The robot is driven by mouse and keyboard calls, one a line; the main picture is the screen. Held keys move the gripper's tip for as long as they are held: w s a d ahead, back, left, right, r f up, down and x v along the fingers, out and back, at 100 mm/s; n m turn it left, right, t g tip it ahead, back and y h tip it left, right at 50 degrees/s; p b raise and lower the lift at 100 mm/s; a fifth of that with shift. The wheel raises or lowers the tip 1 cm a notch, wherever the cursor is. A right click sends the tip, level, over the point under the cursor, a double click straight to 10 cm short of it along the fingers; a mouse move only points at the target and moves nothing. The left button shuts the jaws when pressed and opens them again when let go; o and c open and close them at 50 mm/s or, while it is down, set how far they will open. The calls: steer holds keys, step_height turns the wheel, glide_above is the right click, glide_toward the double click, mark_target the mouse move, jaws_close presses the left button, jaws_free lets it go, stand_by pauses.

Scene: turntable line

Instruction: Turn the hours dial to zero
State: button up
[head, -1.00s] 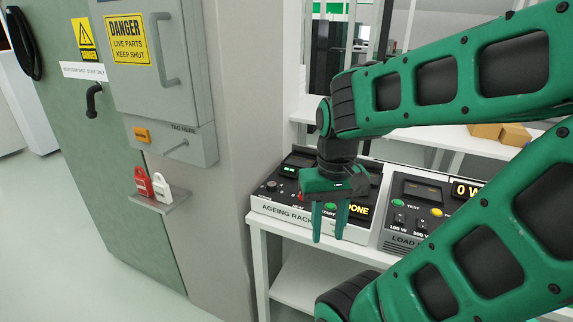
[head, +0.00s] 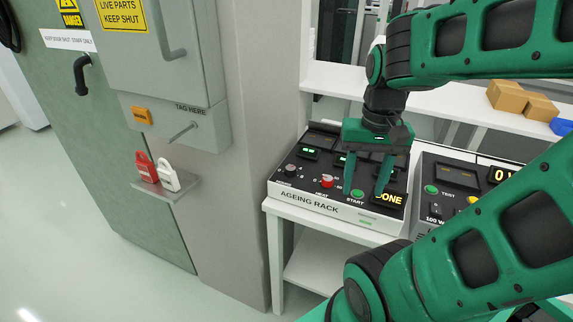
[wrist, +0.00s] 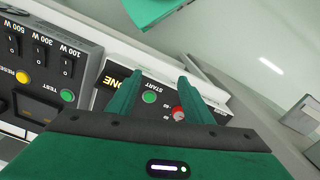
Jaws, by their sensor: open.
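The ageing rack (head: 318,205) stands on a white table in the head view. A black dial (head: 290,170), likely the hours dial, is at the left of its panel; its label and pointer are too small to read. A red-topped knob (head: 327,181) sits to its right. My gripper (head: 364,191) is open and empty, pointing down over the panel near the green START button (head: 357,194), right of both knobs. In the wrist view, START (wrist: 149,97) shows between the fingers (wrist: 158,79) and the red knob (wrist: 178,113) is beside one finger. The black dial is hidden there.
A DONE display (head: 389,198) lies right of START. The load unit (head: 450,172) with TEST button and switches stands to the right. A grey cabinet and pillar (head: 245,150) stand left of the table. Cardboard boxes (head: 507,96) rest on the shelf behind.

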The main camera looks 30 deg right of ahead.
steer(key=w+r+m, duration=0.2)
steer(key=w+m, duration=0.3)
steer(key=w, duration=0.7)
steer(key=m, duration=0.5)
glide_toward(291, 168)
step_height(291, 168, down, 8)
steer(key=shift+f, duration=0.2)
